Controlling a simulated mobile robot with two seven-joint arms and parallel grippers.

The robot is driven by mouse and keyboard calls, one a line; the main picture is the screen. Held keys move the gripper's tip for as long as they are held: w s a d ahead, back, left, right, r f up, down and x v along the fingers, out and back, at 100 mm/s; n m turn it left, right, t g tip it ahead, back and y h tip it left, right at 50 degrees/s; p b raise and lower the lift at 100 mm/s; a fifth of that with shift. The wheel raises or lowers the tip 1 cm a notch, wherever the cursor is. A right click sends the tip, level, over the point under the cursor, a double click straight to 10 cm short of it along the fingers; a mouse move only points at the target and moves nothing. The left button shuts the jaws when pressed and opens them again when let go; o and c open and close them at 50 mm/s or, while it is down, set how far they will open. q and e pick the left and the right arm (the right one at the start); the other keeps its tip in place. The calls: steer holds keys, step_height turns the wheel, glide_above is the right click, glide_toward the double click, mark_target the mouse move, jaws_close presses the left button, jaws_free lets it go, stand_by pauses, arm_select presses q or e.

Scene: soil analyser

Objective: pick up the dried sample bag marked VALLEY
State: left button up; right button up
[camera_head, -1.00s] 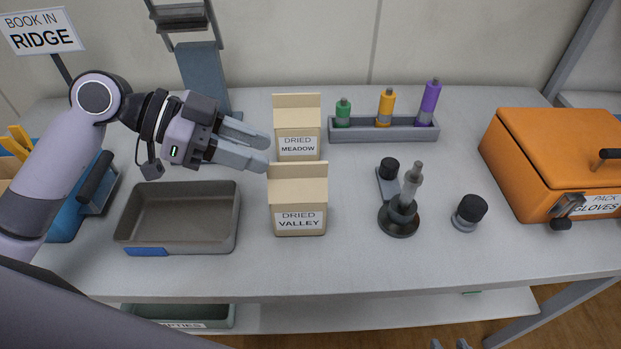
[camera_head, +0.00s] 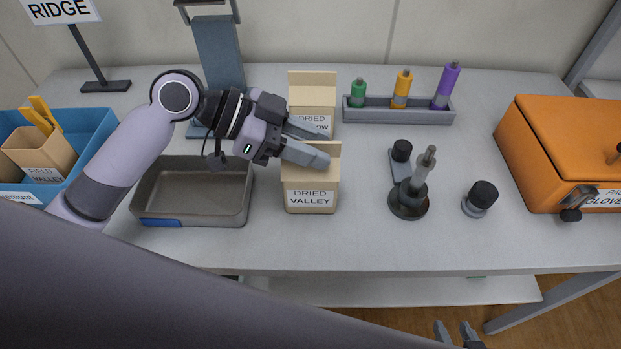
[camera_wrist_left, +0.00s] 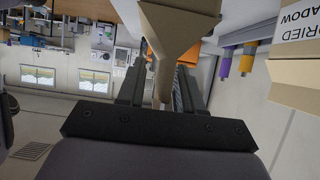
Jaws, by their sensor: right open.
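The dried sample bag marked VALLEY (camera_head: 311,197) stands upright on the bench, a tan carton-like bag with a raised top flap. My left gripper (camera_head: 328,146) is at its top, with one finger across the flap's front and the other farther back. In the left wrist view, the bag's narrow top (camera_wrist_left: 172,45) lies between the two spread fingers, with a gap showing, so the gripper looks open around it. The bag marked MEADOW (camera_head: 312,94) stands just behind, partly hidden by the fingers. My right gripper (camera_head: 457,334) is open and empty at the bottom edge.
A grey tray (camera_head: 247,205) sits left of the bag. Behind are a rack (camera_head: 400,115) with green, orange and purple vials. A dark instrument (camera_head: 409,200), a black-capped jar (camera_head: 481,197) and an orange box (camera_head: 560,150) stand right. A blue bin (camera_head: 95,122) holds a tan FIELD VALLEY bag.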

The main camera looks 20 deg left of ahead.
arm_select(q)
jaws_close()
stand_by(1.2)
